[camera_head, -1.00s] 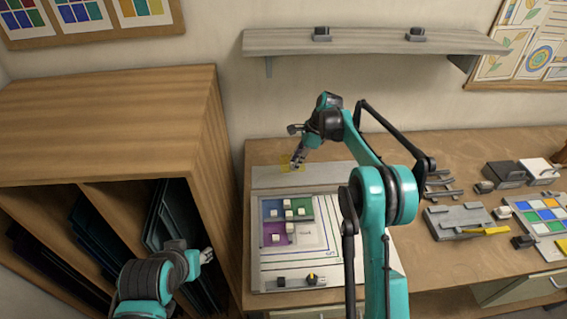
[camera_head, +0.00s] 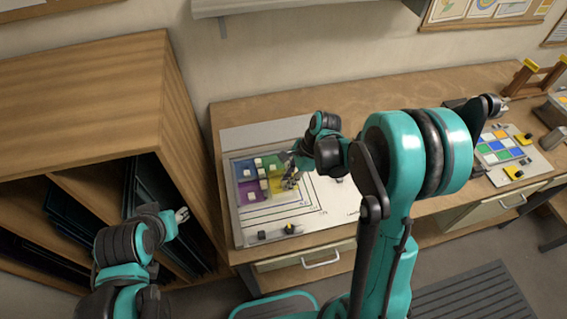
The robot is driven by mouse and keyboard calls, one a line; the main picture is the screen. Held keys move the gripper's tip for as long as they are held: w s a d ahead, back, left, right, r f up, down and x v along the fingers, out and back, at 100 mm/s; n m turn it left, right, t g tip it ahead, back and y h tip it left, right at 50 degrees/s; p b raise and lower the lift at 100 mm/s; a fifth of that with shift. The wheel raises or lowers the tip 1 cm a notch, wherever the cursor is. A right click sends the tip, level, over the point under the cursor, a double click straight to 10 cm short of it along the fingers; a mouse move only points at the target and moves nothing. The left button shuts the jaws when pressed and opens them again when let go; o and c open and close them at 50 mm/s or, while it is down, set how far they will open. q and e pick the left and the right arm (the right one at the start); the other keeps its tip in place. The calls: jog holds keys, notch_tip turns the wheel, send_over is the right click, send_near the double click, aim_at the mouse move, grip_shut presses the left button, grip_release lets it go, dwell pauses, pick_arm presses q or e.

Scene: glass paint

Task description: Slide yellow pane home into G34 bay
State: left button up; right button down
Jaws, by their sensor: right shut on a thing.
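The yellow pane (camera_head: 276,185) lies at the lower right of a group of coloured panes on the white layout board (camera_head: 315,203). Blue (camera_head: 243,168), green (camera_head: 274,163) and purple (camera_head: 247,191) panes lie beside it, with small pale blocks on and between them. My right gripper (camera_head: 288,183) points down at the yellow pane's right side and is shut on it. The gripper hides part of the pane, so I cannot tell how closely its edges meet its neighbours. My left gripper (camera_head: 183,215) is off the table by the wooden rack; its finger gap is too small to judge.
A wooden rack (camera_head: 85,95) with dark sheets stands at the left. A colour sample board (camera_head: 497,150) lies at the right of the table. A black knob and a yellow-marked knob sit on the board's front edge. Bare table shows behind the board.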

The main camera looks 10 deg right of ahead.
aim_at(281, 186)
jog(key=shift+f+b, duration=1.45)
jog(key=shift+f, duration=0.7)
jog(key=shift+f+b, duration=0.65)
jog(key=shift+b, duration=0.05)
jog(key=shift+f, duration=0.1)
jog(key=shift+w+a+b, duration=0.35)
jog(key=shift+w+a, duration=0.5)
dwell(0.5)
dwell(0.7)
jog(key=c, duration=1.3)
grip_release()
jog(key=shift+a, duration=0.1)
jog(key=shift+c, duration=0.2)
jog(key=shift+r+p, duration=2.25)
jog(key=shift+r, duration=1.3)
